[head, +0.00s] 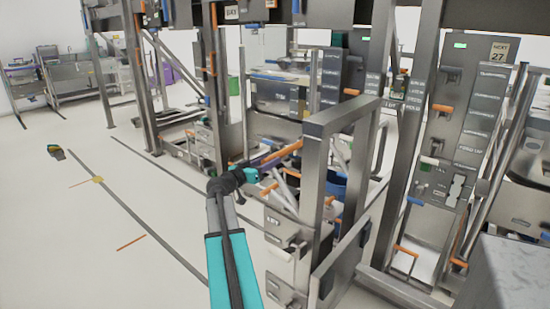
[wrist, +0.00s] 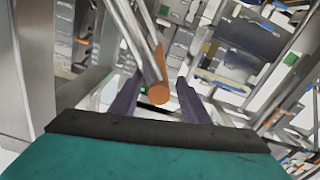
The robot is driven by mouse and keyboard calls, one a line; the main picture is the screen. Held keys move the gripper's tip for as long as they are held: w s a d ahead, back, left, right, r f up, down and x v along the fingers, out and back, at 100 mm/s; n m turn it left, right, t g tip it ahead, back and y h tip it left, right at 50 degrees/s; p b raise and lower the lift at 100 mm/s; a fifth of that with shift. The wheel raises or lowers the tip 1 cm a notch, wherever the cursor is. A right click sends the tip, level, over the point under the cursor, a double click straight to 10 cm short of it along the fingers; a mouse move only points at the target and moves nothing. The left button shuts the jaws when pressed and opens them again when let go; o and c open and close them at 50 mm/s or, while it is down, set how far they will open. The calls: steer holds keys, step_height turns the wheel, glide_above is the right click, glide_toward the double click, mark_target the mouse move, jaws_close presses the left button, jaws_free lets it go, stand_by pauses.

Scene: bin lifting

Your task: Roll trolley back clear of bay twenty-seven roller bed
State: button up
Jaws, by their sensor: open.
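My gripper (head: 276,157) reaches in among grey metal frames near the centre of the head view. In the wrist view its two dark fingers (wrist: 157,100) are apart. A grey bar with an orange end (wrist: 159,92) shows between the fingers, and they are not closed on it. I cannot tell whether the bar touches either finger. A grey upright frame (head: 316,185), perhaps part of the trolley, stands just right of my gripper. A sign reading NEXT 27 (head: 499,51) is on a panel at the upper right. I cannot clearly make out the roller bed.
Grey panels with orange handles (head: 443,108) and slanted bars crowd the right side. A cabinet marked LIFT (head: 273,222) stands close below my gripper. The pale floor (head: 70,235) at the left is mostly open, with dark lines and a small dark object (head: 56,152).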

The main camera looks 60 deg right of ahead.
steer(key=shift+p+x, duration=0.3)
steer(key=shift+x, duration=2.05)
steer(key=shift+r, duration=0.1)
steer(key=c, duration=1)
jaws_close()
